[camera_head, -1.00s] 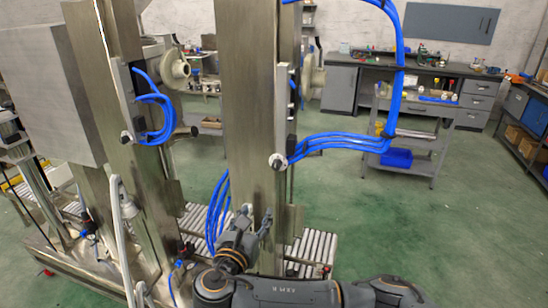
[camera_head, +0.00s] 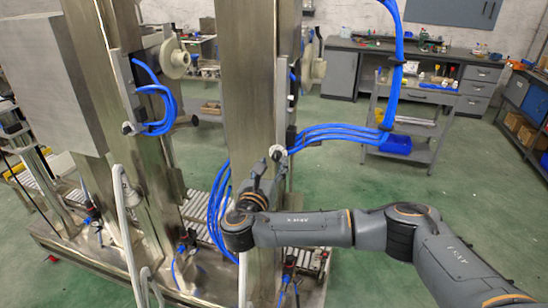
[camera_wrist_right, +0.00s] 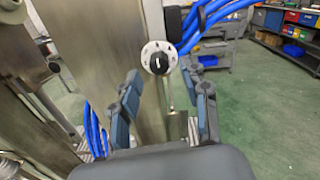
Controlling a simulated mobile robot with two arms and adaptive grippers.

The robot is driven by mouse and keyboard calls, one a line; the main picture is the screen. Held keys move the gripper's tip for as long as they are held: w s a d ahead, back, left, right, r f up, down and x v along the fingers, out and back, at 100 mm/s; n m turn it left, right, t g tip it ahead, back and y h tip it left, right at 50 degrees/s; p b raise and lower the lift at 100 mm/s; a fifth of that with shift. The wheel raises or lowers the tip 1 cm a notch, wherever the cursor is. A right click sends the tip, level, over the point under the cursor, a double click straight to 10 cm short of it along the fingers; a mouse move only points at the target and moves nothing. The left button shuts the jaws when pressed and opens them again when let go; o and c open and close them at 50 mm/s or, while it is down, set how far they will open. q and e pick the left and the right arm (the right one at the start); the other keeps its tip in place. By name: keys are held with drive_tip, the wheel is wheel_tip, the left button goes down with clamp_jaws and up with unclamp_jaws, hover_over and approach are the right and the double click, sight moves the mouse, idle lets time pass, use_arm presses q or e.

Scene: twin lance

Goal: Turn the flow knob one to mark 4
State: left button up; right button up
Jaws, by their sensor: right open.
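A round dial knob (camera_head: 277,153) sits on the front of the right steel column, beside a bundle of blue hoses. In the right wrist view the knob (camera_wrist_right: 158,62) shows a silver dial plate with dark marks and a black centre; the marks are too small to read. A similar knob (camera_head: 127,128) sits on the left column; I cannot tell which is number one. My right gripper (camera_head: 268,174) is just below the right column's knob. In the wrist view its fingers (camera_wrist_right: 167,92) are open and empty, with the knob beyond them. My left gripper is not in view.
Blue hoses (camera_head: 340,133) run right from beside the knob, and more hoses (camera_head: 217,208) hang down left of the gripper. The steel column (camera_head: 250,90) stands close behind it. A grey cart (camera_head: 410,125) and workbench are farther back. Green floor is clear to the right.

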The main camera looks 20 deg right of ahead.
drive_tip(key=shift+x, duration=1.1)
clamp_jaws()
